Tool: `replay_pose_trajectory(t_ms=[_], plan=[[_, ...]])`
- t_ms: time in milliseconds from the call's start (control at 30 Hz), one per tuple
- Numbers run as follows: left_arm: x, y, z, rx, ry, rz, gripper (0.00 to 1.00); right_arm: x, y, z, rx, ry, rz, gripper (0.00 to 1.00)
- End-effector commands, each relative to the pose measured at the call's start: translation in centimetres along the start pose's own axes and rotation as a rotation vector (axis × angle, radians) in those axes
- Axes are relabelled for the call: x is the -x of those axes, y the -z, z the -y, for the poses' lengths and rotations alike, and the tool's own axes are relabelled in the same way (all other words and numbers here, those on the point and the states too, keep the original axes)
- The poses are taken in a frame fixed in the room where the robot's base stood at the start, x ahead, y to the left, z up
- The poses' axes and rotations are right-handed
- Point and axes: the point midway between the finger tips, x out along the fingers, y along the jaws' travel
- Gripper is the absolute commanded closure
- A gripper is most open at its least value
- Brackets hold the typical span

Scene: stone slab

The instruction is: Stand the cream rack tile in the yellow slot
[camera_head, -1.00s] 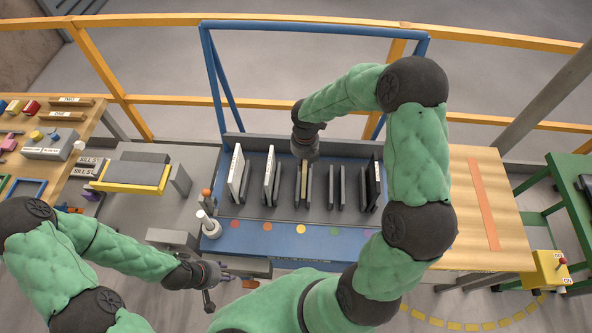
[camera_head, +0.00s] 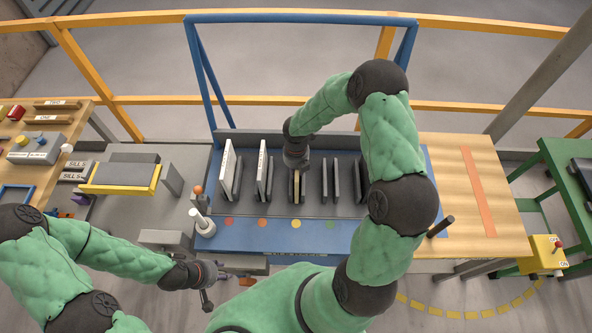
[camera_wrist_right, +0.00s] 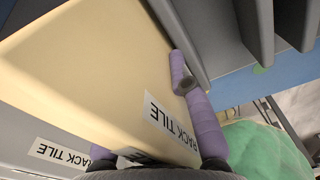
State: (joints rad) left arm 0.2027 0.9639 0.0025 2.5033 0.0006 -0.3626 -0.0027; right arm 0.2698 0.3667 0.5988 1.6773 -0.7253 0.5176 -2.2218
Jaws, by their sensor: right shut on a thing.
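The cream rack tile (camera_head: 297,188) stands on edge at the rack's middle slot, in line with the yellow dot (camera_head: 298,224). Grey dividers show beside it. How deep its lower edge sits is hidden. My right gripper (camera_head: 296,166) reaches down from above and is shut on the tile's upper part. In the right wrist view, the cream tile (camera_wrist_right: 90,62) fills much of the picture, its label near the purple fingers (camera_wrist_right: 155,140). My left gripper (camera_head: 218,276) is at the front left, clear of the rack; its fingers are too small to read.
White-faced tiles stand in the red-dot slot (camera_head: 227,165) and orange-dot slot (camera_head: 262,168). My right arm hides the rack's right end. A blue frame (camera_head: 300,17) rises behind.

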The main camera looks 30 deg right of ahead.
Motion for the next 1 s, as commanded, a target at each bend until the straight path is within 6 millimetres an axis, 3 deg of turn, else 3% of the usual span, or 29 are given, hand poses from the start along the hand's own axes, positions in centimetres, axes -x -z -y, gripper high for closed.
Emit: replay_pose_trajectory(t_ms=[300,333,400,767,1000], plan=[[-0.1,0.0,0.0,0.0,0.0,0.0,0.6,-0.1,-0.1,0.0,-0.001,-0.001,0.002,1.0],[-0.1,0.0,0.0,0.0,0.0,0.0,0.6,-0.2,0.0,0.0,0.0,0.0,0.001,0.76],[-0.1,0.0,0.0,0.0,0.0,0.0,0.6,-0.1,-0.1,0.0,-0.001,0.0,0.001,0.56],[0.0,0.0,0.0,0.0,0.0,0.0,0.6,0.0,-0.1,0.0,-0.001,-0.001,0.001,0.55],[0.6,0.0,-0.2,0.0,0.0,0.0,0.6,2.8,-0.2,0.0,-0.001,-0.001,0.005,0.55]])
